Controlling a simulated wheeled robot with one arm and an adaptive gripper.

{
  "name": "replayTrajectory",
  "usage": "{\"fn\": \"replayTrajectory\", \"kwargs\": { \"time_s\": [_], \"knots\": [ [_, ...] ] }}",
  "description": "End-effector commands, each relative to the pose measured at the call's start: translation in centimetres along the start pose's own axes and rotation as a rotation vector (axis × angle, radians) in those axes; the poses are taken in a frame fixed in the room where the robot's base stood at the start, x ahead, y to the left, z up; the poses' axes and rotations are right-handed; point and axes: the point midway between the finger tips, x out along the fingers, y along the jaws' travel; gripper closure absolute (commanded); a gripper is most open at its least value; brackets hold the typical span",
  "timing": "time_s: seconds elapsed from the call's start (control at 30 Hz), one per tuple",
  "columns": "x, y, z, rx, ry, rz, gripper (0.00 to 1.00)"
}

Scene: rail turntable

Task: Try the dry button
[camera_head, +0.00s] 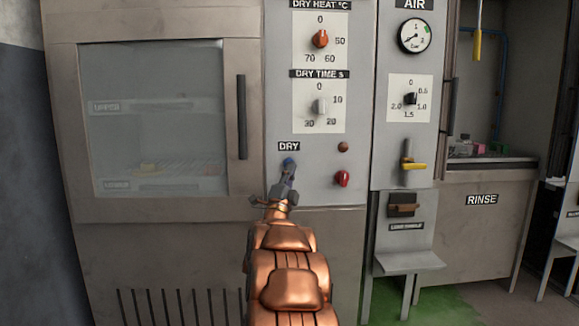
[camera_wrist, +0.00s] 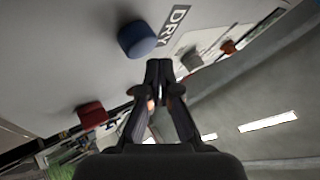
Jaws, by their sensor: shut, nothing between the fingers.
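The blue dry button (camera_head: 289,162) sits on the grey panel just under the DRY label (camera_head: 289,146). It also shows in the wrist view as a round blue knob (camera_wrist: 137,39) beside the label. My gripper (camera_head: 287,172) is shut and empty, its fingertips right at the button in the head view and partly covering its lower part. In the wrist view the fingertips (camera_wrist: 158,64) are just below and right of the button. I cannot tell whether they touch it.
A red knob (camera_head: 343,179) and a small brown-red lamp (camera_head: 343,147) are to the right of the button. Above are the dry time dial (camera_head: 319,106) and the dry heat dial (camera_head: 320,38). Left is the cabinet's window door with a dark handle (camera_head: 242,117).

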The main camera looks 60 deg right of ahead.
Motion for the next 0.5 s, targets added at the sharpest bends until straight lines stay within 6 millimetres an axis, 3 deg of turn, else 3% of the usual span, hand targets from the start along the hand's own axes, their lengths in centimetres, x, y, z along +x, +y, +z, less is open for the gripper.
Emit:
{"fn": "replayTrajectory", "kwargs": {
  "time_s": [0.5],
  "knots": [
    [0.5,0.39,0.44,0.001,0.0,0.0,1.0]
  ]
}}
